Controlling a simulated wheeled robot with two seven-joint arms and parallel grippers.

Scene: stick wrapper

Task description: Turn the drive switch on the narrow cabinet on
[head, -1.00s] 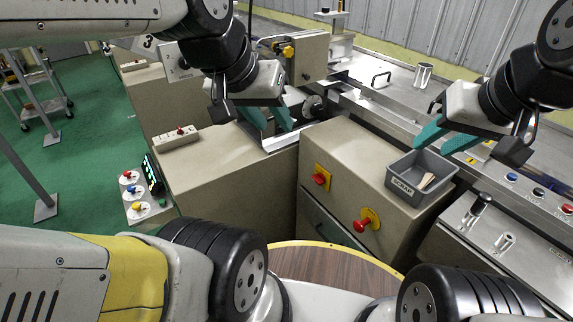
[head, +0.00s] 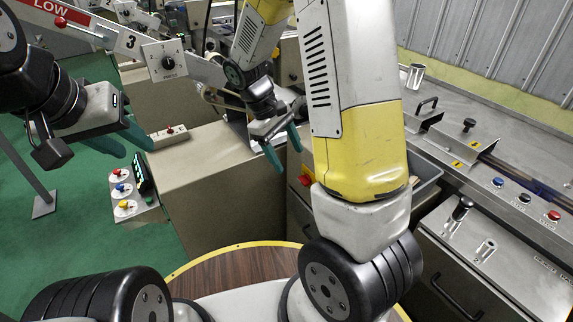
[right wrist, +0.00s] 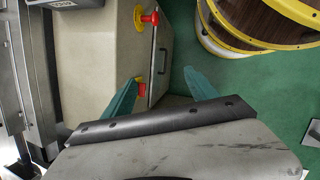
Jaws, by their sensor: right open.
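A red switch on a yellow plate (head: 305,180) shows on the front of the beige cabinet in the head view, just right of my right gripper. In the right wrist view two red switches show, one upper (right wrist: 149,18) and one lower (right wrist: 141,86), on the cabinet face. I cannot tell which is the drive switch. My right gripper (head: 282,147) is open and empty; its teal fingers (right wrist: 160,95) stand apart, the left one near the lower switch. Touching cannot be told. My left gripper (head: 122,138) is open and empty at the left. My right arm hides part of the cabinet.
A grey scrap bin (head: 428,172) is partly behind my arm.

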